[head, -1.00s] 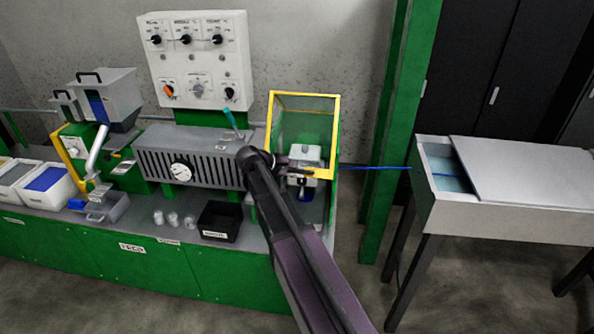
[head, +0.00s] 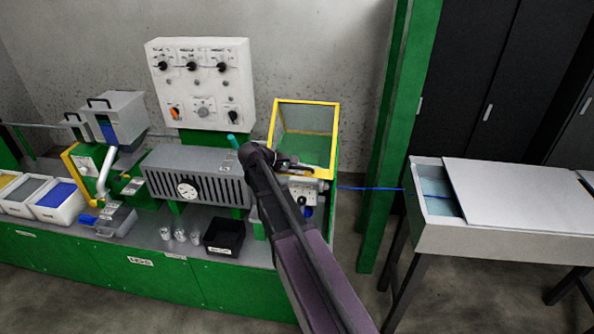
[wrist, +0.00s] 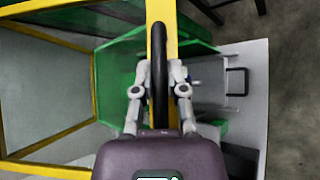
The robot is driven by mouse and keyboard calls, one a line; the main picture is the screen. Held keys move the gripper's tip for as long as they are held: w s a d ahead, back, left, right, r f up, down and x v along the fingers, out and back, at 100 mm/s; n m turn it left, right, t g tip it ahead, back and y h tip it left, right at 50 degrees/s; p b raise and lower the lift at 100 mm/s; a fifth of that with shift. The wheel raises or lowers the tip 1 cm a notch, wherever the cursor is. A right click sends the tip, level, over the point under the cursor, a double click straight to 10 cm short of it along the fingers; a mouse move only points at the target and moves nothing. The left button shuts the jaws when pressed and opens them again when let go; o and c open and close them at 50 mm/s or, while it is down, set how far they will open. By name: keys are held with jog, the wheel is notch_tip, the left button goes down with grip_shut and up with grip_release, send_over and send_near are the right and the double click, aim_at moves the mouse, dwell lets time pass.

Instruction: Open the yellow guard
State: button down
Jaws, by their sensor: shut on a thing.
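The yellow guard (head: 336,135) is a yellow frame with clear panels at the right end of the green bench. It is tilted up, its lower front edge above a light grey machine part (head: 302,187). My gripper (head: 297,165) is at the guard's front edge. In the wrist view, my gripper (wrist: 159,92) has its two fingers closed on either side of a black bar handle (wrist: 160,40). The handle runs along a yellow bar of the guard. In the head view my arm hides part of the guard's lower left and the machine beneath.
A slatted grey housing with a dial (head: 195,183) stands left of the guard. A blue cable (head: 365,188) runs right to a grey trough (head: 430,215), passing a green post (head: 385,130).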

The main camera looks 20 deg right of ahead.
jog(key=w+d+r+p, duration=0.3)
jog(key=w+r+p, duration=0.2)
jog(key=r+p, duration=0.4)
jog(key=w+d+r+p, duration=0.2)
jog(key=w+r+p, duration=0.2)
jog(key=r+p, duration=0.5)
jog(key=shift+w+d+r+p, duration=0.35)
jog(key=shift+d+r, duration=0.05)
jog(key=shift+r, duration=0.35)
jog(key=c, duration=0.7)
grip_release()
jog(key=shift+o, duration=0.2)
